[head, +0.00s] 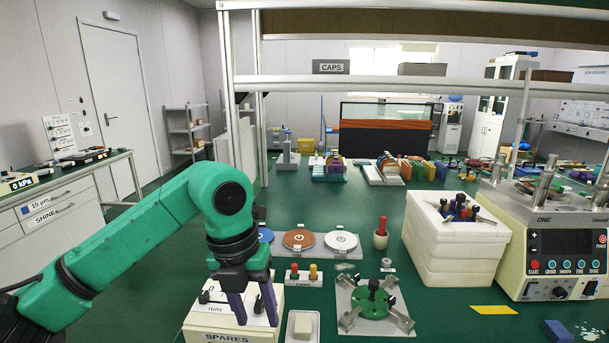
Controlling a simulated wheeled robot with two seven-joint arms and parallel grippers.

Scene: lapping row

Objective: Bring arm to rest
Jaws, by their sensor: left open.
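My left arm (130,242) is green with black joints and comes in from the left edge. I cannot tell whether the fingertips touch the box. My right arm and gripper are out of view.
A tray with round discs (340,240), a green fixture on a metal plate (372,297) and a small white dish (301,328) lie right of the gripper. A shelf frame (430,86) spans above.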

